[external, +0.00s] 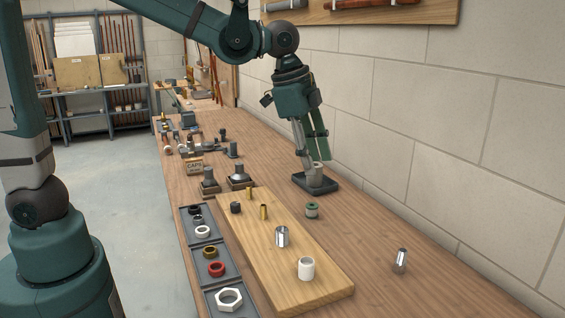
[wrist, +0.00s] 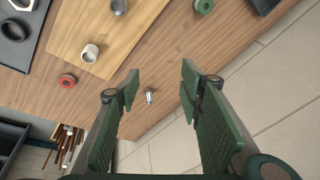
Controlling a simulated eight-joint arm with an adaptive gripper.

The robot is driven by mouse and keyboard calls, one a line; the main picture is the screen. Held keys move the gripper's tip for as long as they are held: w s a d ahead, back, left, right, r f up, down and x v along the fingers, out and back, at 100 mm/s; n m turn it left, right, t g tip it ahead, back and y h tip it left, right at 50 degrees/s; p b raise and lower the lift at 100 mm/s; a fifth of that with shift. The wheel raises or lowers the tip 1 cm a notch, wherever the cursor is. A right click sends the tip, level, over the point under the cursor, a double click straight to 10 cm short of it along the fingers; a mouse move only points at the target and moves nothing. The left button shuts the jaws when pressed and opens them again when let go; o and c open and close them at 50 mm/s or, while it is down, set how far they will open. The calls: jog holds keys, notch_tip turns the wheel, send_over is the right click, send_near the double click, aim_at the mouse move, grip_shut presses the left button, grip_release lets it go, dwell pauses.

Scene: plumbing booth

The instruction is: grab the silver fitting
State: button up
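A small silver fitting (external: 401,261) stands alone on the bare wooden bench at the right in the external view. It also shows in the wrist view (wrist: 150,96), in the gap between my fingers but well beyond their tips. A wider shiny silver cylinder (external: 282,237) stands on the light wooden board; its ring-like end shows at the top of the wrist view (wrist: 118,6). My gripper (external: 315,157) is above the bench, farther back than both. In the wrist view my gripper (wrist: 160,90) is open, with nothing between the fingers.
The light board (external: 325,283) also carries a white cylinder (external: 306,268) and brass pieces. A green-topped fitting (external: 312,210) and a dark base with a post (external: 315,182) stand nearby. Dark trays (external: 200,255) hold rings. A block wall (external: 440,130) borders the bench.

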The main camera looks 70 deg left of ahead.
jog(key=w+d+f+m+g+p, duration=0.25)
jog(key=w+d+f+m, duration=0.2)
jog(key=w+d, duration=0.5)
jog(key=m+p, duration=0.3)
jog(key=m, duration=0.1)
send_over(403, 250)
jog(key=shift+g+y, duration=0.3)
jog(key=shift+g, duration=0.05)
jog(key=f, duration=0.6)
jog(key=a+f, duration=0.1)
jog(key=f, duration=0.3)
jog(key=shift+s, duration=0.15)
jog(key=shift+d+f+m+p, duration=0.25)
jog(key=shift+d+f+p, duration=0.05)
jog(key=shift+d+f, duration=0.25)
jog(key=shift+a+f, duration=0.1)
jog(key=shift+f, duration=1.15)
jog(key=shift+f, duration=2.6)
jog(key=c, duration=1)
